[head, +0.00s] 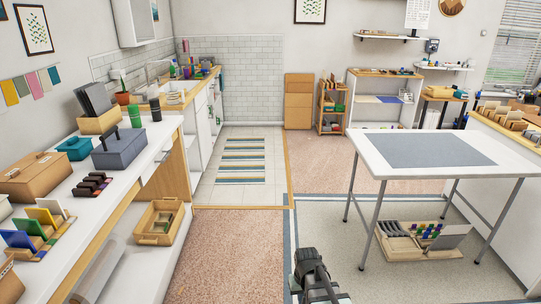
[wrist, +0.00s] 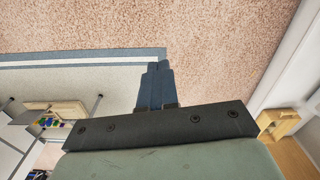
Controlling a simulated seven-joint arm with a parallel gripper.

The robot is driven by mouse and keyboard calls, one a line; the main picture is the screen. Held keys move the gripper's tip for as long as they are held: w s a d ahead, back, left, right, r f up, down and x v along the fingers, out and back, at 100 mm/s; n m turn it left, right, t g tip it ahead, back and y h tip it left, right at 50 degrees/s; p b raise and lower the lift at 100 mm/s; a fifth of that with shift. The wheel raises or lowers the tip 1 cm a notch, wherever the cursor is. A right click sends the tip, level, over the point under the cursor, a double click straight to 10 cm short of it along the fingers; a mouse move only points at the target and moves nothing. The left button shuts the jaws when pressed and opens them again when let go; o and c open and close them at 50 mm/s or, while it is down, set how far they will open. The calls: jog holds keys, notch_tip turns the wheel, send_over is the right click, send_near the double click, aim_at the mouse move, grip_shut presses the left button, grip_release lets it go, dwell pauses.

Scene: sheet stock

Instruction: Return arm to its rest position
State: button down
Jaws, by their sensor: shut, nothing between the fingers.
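My gripper (wrist: 156,84) shows in the wrist view as dark blue-grey fingers held together, with nothing between them. Beyond the fingers are only the floor's pinkish carpet (wrist: 120,25) and a blue-and-white border strip. In the head view, a dark part of my arm (head: 312,275) shows low at the bottom centre, over the floor. The fingers cannot be made out in that view. My arm appears clear of the tables and shelves there.
A white table (head: 390,160) with a grey mat (head: 430,149) stands right, a wooden tray (head: 415,243) of supplies below it. At left, a long white counter (head: 125,185) holds boxes and colored sheets, with a wooden crate (head: 147,232) underneath. The middle floor is clear.

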jog(key=s+d+f+m, duration=0.2)
jog(key=s+d, duration=0.4)
jog(key=d, duration=0.1)
jog(key=s+f+g, duration=0.3)
jog(key=s+f, duration=0.7)
jog(key=s, duration=0.4)
jog(key=s+f+g, duration=0.4)
jog(key=s+f, duration=0.6)
jog(key=s, duration=0.4)
jog(key=shift+s+a+f, duration=0.25)
jog(key=shift+s+a, duration=0.1)
jog(key=shift+s, duration=0.05)
